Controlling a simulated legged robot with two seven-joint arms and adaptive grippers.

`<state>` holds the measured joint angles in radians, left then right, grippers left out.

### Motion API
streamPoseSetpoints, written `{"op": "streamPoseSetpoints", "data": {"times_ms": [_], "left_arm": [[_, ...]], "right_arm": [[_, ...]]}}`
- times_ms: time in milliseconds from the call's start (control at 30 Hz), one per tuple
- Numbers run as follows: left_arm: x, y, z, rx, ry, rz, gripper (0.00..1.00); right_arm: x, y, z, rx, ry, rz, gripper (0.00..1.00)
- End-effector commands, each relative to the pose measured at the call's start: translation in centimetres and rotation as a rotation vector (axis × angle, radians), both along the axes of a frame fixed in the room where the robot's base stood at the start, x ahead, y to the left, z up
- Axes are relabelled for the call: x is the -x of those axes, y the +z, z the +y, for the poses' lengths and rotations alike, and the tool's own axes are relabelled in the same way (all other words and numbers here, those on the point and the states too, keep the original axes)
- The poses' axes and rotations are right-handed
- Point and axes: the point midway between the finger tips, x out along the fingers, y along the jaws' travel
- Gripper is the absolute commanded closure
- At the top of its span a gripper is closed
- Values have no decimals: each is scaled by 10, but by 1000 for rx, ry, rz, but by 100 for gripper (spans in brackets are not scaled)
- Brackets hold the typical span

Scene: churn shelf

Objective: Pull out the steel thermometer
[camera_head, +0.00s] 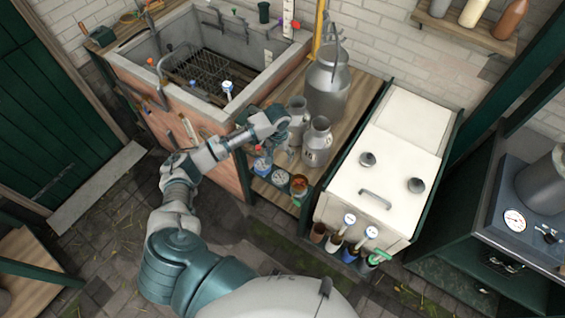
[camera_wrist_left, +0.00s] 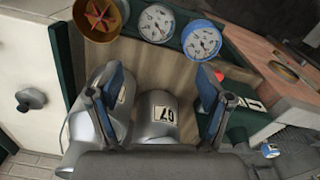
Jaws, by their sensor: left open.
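A round dial with a white face and greyish rim, which may be the steel thermometer (camera_wrist_left: 157,23), lies at the top of the left wrist view. It also shows at the shelf's front edge in the head view (camera_head: 280,176). A blue-rimmed dial (camera_wrist_left: 202,40) sits beside it, and a copper-coloured cup with a red star shape (camera_wrist_left: 100,16) is on its other side. My left gripper (camera_wrist_left: 161,85) is open and empty, with its fingers apart over the shelf, short of the dials. In the head view the left gripper (camera_head: 270,148) hangs just behind the dials. The stems are hidden. My right gripper is not in view.
Two small milk cans (camera_head: 317,143) (camera_head: 297,118) stand close to the gripper, with a large can (camera_head: 327,85) behind. A white cabinet (camera_head: 385,165) at right has more dials (camera_head: 350,219) in front holders. A stone sink (camera_head: 205,70) is at left.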

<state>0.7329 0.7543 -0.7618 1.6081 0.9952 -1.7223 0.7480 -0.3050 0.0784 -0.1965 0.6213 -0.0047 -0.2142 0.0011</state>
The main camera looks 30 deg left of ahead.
Motion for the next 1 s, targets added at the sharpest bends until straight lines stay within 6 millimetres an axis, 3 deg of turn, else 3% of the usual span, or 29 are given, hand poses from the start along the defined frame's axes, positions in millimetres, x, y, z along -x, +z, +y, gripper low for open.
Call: {"op": "streamPoseSetpoints", "data": {"times_ms": [600,800,1000], "left_arm": [[-1,-130,-1,-1,-1,2,21],[-2,-151,-2,0,-1,2,21],[-2,-156,-1,0,-1,1,21]], "right_arm": [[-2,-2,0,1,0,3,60],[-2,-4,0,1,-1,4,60],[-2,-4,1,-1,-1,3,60]]}}
